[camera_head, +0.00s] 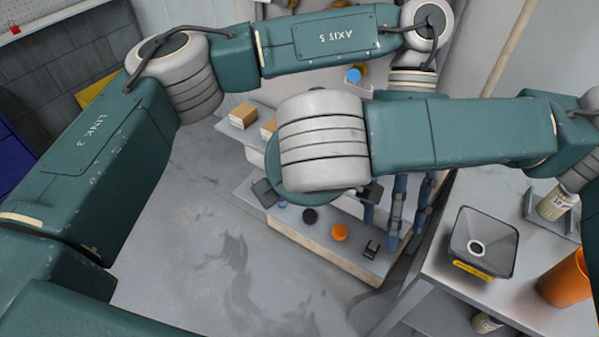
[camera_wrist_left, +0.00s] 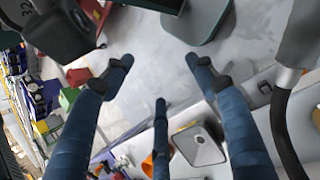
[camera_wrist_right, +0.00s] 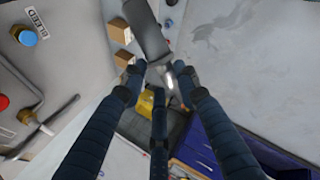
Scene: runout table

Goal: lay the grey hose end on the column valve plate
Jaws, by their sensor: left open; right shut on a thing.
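The grey hose end (camera_wrist_right: 148,35) shows in the right wrist view as a grey cylinder with a bright metal fitting. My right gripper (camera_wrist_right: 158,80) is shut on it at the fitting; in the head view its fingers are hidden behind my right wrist. A pale panel with a BLEED label (camera_wrist_right: 60,70), a blue knob and a red knob stands left of the right gripper, apart from it. I cannot tell for sure that it is the column valve plate. My left gripper (camera_head: 396,225) is open, fingers pointing down; its fingers (camera_wrist_left: 160,80) have nothing between them.
A low grey platform (camera_head: 300,235) holds an orange cap (camera_head: 339,232) and dark small parts. Small boxes (camera_head: 243,115) stand behind. On the right bench are a square grey funnel (camera_head: 484,243) and an orange cup (camera_head: 567,278). The floor at centre left is clear.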

